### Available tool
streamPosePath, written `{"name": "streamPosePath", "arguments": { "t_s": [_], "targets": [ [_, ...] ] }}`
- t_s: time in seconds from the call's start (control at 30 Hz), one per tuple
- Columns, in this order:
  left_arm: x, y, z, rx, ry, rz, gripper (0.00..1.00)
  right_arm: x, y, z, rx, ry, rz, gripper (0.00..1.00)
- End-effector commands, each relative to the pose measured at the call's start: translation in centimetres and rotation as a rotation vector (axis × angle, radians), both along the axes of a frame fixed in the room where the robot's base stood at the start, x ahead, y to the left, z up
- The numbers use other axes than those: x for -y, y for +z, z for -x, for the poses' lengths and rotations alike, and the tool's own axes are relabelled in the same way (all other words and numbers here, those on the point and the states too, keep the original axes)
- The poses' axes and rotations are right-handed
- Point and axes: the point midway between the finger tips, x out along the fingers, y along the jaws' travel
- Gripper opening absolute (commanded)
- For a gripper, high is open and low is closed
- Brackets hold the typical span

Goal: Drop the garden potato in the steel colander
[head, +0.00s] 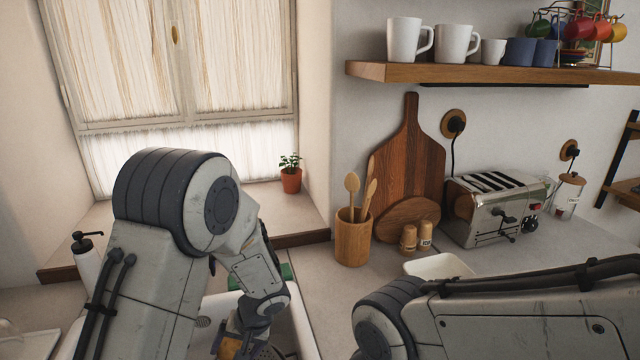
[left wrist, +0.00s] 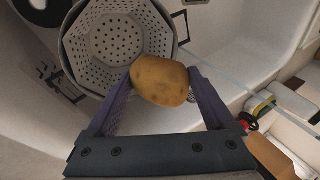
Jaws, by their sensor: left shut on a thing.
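The potato (left wrist: 160,81) is brown and rounded, and shows between the two purple fingers of my left gripper (left wrist: 162,84) in the left wrist view. The gripper is shut on it. The steel colander (left wrist: 118,38), grey with many holes, is beyond the potato, up and to the left in that view. The potato overlaps the colander's lower right edge in the picture; the height between them is hard to tell. In the head view my left arm reaches down into the sink area and hides most of the colander and the potato. My right gripper is outside the frames.
The white sink (left wrist: 225,45) surrounds the colander. In the head view, a wooden utensil pot (head: 353,238), cutting board (head: 412,150), toaster (head: 492,210) and white dish (head: 440,265) stand on the counter right of the sink. A soap bottle (head: 86,262) stands at left.

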Motion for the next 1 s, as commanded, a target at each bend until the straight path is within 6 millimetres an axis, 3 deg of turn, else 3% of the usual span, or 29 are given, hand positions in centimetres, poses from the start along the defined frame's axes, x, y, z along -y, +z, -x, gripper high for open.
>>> {"name": "streamPosePath", "arguments": {
  "t_s": [0.03,0.27,0.6,1.0],
  "targets": [
    [0.0,-1.2,0.0,-0.002,-0.002,-0.001,0.28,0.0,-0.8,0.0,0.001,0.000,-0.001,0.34],
    [0.1,-2.9,0.0,0.000,-0.003,-0.001,0.28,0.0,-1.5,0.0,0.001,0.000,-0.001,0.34],
    [0.2,-6.7,0.0,-0.001,-0.005,-0.002,0.28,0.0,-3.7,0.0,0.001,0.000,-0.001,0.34],
    [0.2,-8.1,-0.1,0.001,-0.004,-0.001,0.28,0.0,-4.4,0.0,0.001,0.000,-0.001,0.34]
  ]
}}
